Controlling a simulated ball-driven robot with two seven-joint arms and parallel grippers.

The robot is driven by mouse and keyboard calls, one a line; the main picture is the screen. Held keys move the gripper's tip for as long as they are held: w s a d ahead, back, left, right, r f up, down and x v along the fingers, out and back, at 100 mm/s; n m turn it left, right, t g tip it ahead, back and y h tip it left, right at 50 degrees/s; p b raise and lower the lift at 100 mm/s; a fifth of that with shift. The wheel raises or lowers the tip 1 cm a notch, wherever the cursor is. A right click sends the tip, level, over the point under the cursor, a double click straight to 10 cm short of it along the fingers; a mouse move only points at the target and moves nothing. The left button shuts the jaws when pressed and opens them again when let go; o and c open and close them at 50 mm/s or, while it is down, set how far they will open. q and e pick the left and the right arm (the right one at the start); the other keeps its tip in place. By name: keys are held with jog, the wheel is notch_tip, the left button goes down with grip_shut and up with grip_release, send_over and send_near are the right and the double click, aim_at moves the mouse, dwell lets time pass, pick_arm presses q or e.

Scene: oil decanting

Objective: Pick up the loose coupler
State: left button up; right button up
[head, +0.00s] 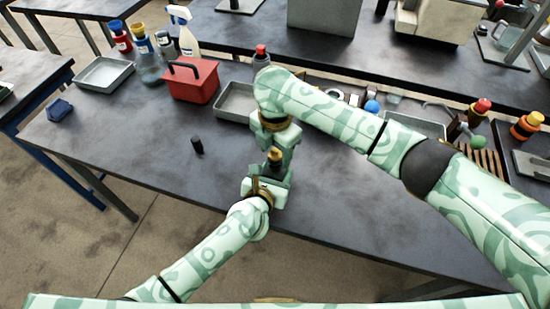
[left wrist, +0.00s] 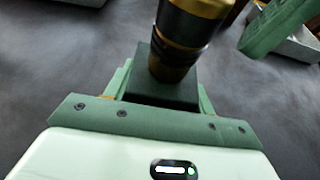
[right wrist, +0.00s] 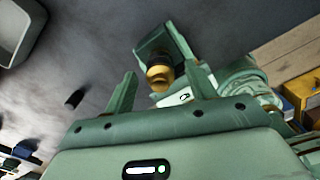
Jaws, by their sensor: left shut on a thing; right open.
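My left gripper (head: 270,176) is shut on a dark block (left wrist: 160,88). A black and brass cylinder (left wrist: 188,35) rises from the block; its brass top (head: 275,154) shows in the head view. My right gripper (head: 277,145) is open just above it. In the right wrist view the brass top (right wrist: 160,75) lies beyond the open fingers, apparently untouched. A small black cylinder (head: 196,146) stands alone on the table, left of both grippers, and also shows in the right wrist view (right wrist: 75,98). I cannot tell for certain which piece is the loose coupler.
A red caddy (head: 192,82), a grey tray (head: 104,75) and another tray (head: 235,104) stand along the back, with several bottles. A blue object (head: 59,109) lies at the left end. My right forearm hides part of the back right. The table's front left is clear.

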aim_at(275, 150)
notch_tip(275, 150, down, 2)
jog(key=c, duration=1.1)
notch_tip(275, 150, up, 10)
jog(key=shift+r, duration=0.1)
pick_arm(q)
jog(key=o, duration=1.4)
jog(key=shift+c, duration=0.2)
